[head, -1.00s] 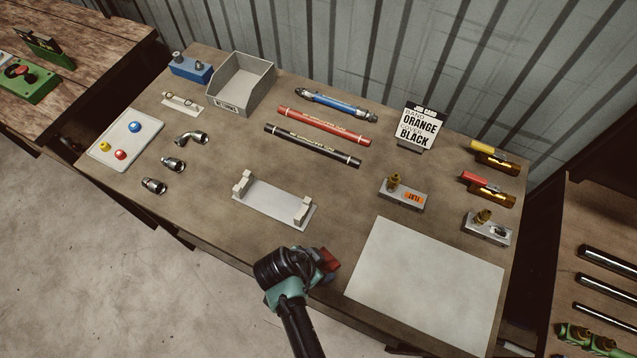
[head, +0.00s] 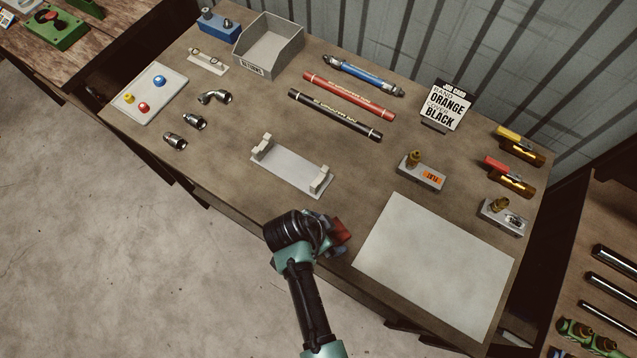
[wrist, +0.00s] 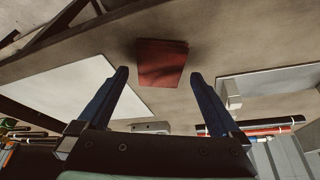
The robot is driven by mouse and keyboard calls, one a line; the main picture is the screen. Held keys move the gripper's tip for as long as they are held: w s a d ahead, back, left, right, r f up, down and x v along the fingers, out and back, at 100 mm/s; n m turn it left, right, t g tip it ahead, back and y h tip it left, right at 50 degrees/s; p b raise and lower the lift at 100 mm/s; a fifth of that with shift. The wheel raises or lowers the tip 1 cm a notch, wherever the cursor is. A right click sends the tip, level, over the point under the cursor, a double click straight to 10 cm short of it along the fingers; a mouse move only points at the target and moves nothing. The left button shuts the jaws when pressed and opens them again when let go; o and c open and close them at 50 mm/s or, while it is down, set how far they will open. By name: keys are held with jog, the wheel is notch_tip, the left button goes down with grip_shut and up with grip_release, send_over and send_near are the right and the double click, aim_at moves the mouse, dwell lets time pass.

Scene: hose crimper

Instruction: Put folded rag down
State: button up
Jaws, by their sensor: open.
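The folded rag (head: 342,231) is a small dark red square near the front edge of the workbench, left of the white sheet. In the wrist view the rag (wrist: 162,63) lies on the bench top between and just beyond my two fingertips. In the head view my gripper (head: 333,237) is over the front edge and partly hides the rag. I cannot tell how high the fingertips are above the bench.
The white sheet (head: 435,265) lies right of the rag. A grey cradle (head: 292,172) with two uprights stands behind it. Red (head: 350,96) and black (head: 335,115) hoses, a grey bin (head: 268,45), a job card (head: 446,103) and fittings occupy the back. Bare bench surrounds the rag.

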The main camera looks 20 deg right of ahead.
jog(key=v, duration=1.1)
jog(key=w+a+r+n+t+y, duration=0.1)
jog(key=w+a+r+n+t, duration=0.25)
jog(key=w+r+t, duration=0.9)
jog(key=w+r+n+t+y, duration=0.15)
jog(key=w+r, duration=0.25)
jog(key=r, duration=0.7)
jog(key=w+r+n, duration=0.2)
jog(key=w+r, duration=0.2)
jog(key=r, duration=0.6)
notch_tip(320, 180, up, 17)
jog(key=s+a+n+t, duration=0.1)
jog(key=s+n+t, duration=0.1)
jog(key=n+t, duration=0.25)
jog(key=s+r+n+t, duration=0.1)
jog(key=s+r+t, duration=0.3)
jog(key=s+r, duration=0.2)
jog(key=s+a+r+n+t+y, duration=0.1)
jog(key=s+r, duration=0.4)
jog(key=r, duration=0.6)
jog(key=n+t, duration=0.1)
jog(key=t, duration=0.1)
jog(key=shift+s+r+t+b, duration=0.2)
jog(key=shift+s+t+b, duration=0.15)
jog(key=shift+s, duration=0.05)
jog(key=shift+a+n+y, duration=0.1)
jog(key=shift+n+y, duration=0.15)
